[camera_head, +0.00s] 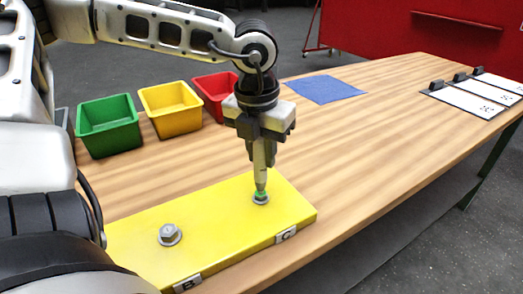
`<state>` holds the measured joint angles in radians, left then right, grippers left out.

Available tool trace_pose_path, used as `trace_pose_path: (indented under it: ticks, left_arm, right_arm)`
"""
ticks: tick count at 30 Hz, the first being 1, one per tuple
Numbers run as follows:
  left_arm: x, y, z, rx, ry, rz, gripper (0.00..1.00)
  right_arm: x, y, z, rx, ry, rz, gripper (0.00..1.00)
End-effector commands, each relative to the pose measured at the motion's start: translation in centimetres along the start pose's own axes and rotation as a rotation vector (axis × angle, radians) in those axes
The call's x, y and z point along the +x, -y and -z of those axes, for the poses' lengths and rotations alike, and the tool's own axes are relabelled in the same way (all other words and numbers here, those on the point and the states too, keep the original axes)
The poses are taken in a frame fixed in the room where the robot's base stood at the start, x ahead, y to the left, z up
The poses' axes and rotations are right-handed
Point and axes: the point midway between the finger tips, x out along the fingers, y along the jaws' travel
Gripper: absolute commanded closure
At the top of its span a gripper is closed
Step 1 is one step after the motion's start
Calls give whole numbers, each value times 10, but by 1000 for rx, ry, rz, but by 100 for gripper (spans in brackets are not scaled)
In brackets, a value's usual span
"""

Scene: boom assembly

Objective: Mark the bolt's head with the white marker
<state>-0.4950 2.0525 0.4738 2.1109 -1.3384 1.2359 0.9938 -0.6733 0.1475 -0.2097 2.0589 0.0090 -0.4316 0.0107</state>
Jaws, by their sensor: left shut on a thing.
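My left gripper (260,138) is shut on a pale marker (260,165) that points straight down. The marker's lower tip is by the bolt (261,199) near label C on the yellow plate (215,220). Some green shows at the tip, and I cannot tell whether it touches the bolt's head. A second bolt (169,235) with a grey hex head and washer stands on the plate near label B. My right gripper is not in view.
Green (108,139), yellow (170,122) and red (208,97) bins stand along the table's back left. A blue cloth (324,89) lies behind the gripper. White clipboard-like sheets (468,101) lie at the far right. The wooden table's (390,130) middle right is clear.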

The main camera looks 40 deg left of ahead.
Motion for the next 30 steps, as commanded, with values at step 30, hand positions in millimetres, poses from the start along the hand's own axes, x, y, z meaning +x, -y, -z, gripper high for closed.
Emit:
trace_pose_path:
  ticks: [30]
  left_arm:
    - [-36,0,-4,0,1,-1,100]
  right_arm:
    - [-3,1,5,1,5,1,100]
